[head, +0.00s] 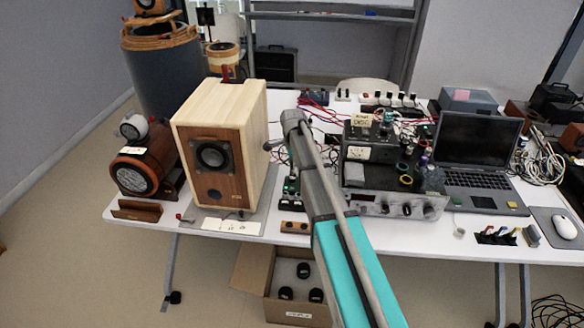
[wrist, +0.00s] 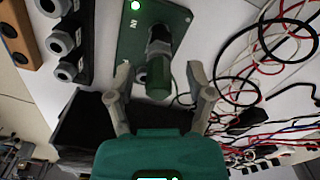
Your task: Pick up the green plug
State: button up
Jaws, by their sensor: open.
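The green plug (wrist: 158,80) is in the wrist view, a dark green cylinder with a grey collar, at a green panel (wrist: 178,22) with a lit green lamp and white lettering. My gripper (wrist: 158,72) is open, with one finger on each side of the plug and a visible gap on both sides. I cannot tell how deep the fingers reach along it. In the head view my arm covers most of that spot and I cannot make out the plug or the fingers clearly.
A wooden speaker (head: 220,150) stands left of my arm on the white table (head: 150,215). Stacked instruments (head: 385,175) and a laptop (head: 475,150) are to the right. In the wrist view, loose red, black and white cables (wrist: 262,65) lie right of the panel, and a dark connector strip (wrist: 68,40) lies left.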

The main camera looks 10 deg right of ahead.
jog(key=shift+c, duration=0.3)
grip_shut()
jog(key=shift+r, duration=0.2)
dwell(0.4)
notch_tip(320, 180, up, 2)
jog(key=shift+r+p, duration=0.1)
jog(key=shift+p, duration=1.15)
jog(key=s+r+p, duration=1)
jog(key=s, duration=0.4)
jog(key=shift+r, duration=0.25)
jog(key=shift+p, duration=0.35)
jog(key=shift+d+r+p, duration=0.1)
jog(key=shift+r+p, duration=1.75)
jog(key=shift+r, duration=0.1)
